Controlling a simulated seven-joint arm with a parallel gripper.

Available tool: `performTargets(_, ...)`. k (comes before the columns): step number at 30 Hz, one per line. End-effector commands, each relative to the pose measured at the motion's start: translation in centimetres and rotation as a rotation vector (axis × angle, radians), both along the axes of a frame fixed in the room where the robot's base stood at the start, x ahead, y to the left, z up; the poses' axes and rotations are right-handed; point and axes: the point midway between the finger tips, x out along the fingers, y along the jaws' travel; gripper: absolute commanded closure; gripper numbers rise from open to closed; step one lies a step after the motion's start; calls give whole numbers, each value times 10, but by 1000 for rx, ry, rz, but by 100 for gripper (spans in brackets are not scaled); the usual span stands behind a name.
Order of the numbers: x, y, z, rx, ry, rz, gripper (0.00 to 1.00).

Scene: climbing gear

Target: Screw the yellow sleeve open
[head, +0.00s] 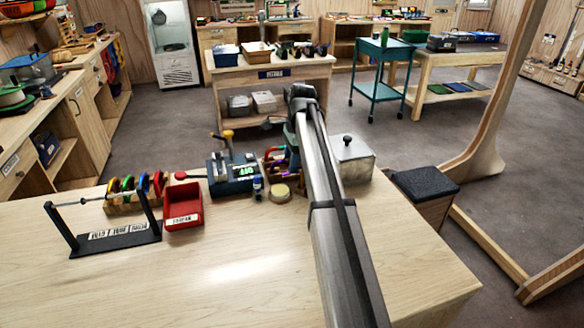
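The far end of my arm reaches over the back of the workbench, and my gripper (291,150) points down there, partly behind the arm link. Its fingertips are too small and hidden to tell whether they are open or shut. Close to it, a small wooden rack (275,165) holds coloured pieces, orange, red and purple. I cannot clearly make out the yellow sleeve. I cannot tell whether this knob is the sleeve.
A red bin (183,207), a black stand with a rod (115,228) and a row of coloured discs (134,190) are on the left. A grey metal box (352,160) stands right of my arm. The bench front (230,285) is clear.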

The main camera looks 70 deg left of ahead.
Motion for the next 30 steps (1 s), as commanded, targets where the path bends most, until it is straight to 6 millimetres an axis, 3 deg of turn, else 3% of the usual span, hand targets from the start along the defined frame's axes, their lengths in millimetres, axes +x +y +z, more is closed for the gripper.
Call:
performTargets(15, 0, 0, 14, 1, 0, 0, 53)
performTargets(30, 0, 6, 15, 1, 0, 0, 53)
